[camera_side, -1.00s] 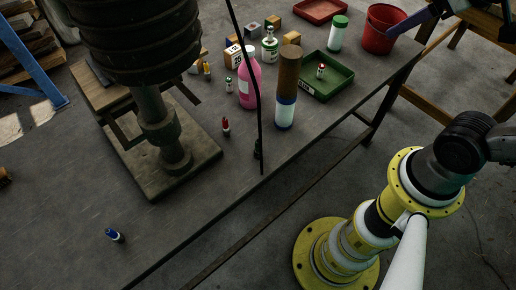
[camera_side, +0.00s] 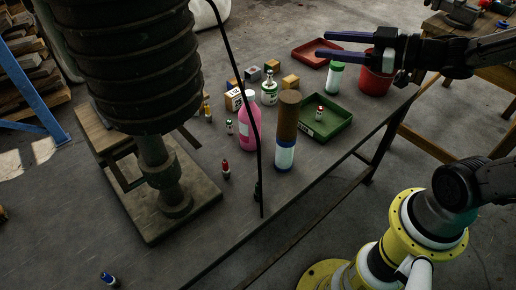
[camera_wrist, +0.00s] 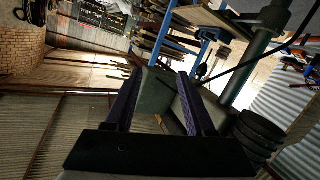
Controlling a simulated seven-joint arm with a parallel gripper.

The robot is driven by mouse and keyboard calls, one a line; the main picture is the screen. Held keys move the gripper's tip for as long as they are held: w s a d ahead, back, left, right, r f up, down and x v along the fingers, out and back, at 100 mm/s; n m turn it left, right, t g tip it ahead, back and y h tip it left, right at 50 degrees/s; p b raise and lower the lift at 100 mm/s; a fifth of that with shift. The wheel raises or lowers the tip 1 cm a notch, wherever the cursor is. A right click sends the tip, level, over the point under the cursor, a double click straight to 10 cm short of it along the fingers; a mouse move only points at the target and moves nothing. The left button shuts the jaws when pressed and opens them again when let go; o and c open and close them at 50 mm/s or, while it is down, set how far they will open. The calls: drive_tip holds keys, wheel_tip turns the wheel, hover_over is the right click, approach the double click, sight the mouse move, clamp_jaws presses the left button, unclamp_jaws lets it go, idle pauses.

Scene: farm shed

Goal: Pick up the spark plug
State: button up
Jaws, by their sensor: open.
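Several small upright plug-like pieces with coloured bodies are in the side view, and I cannot tell for sure which is the spark plug. A red one (camera_side: 225,169) stands mid-table, a green one (camera_side: 229,127) stands left of the pink bottle, and an orange-yellow one (camera_side: 207,109) stands farther back. Another red-topped one (camera_side: 319,113) is in the green tray (camera_side: 335,128). A blue one (camera_side: 108,279) is at the near left. My gripper (camera_side: 321,45) is open and empty, high at the upper right, apart from them all. Its fingers also show in the wrist view (camera_wrist: 160,73), facing the shed.
A pink bottle (camera_side: 249,122), a brown-and-blue cylinder (camera_side: 287,135) and a green-capped white bottle (camera_side: 335,77) stand on the table. A red bucket (camera_side: 376,80) is near my gripper. A ribbed column (camera_side: 125,70) and black cable (camera_side: 253,120) stand in front. The table's left front is mostly clear.

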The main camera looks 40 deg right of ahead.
drive_tip(key=s+a+f+n+g+y, duration=0.1)
drive_tip(key=s+a+n+g+y, duration=0.15)
drive_tip(key=s+a+y, duration=0.5)
approach(258, 194)
drive_tip(key=shift+y, duration=0.25)
drive_tip(key=shift+w+d+x, duration=0.15)
drive_tip(key=shift+x, duration=1.05)
drive_tip(key=shift+w+d+x, duration=0.1)
drive_tip(key=shift+x, duration=3.8)
drive_tip(key=shift+w+d, duration=0.1)
clamp_jaws()
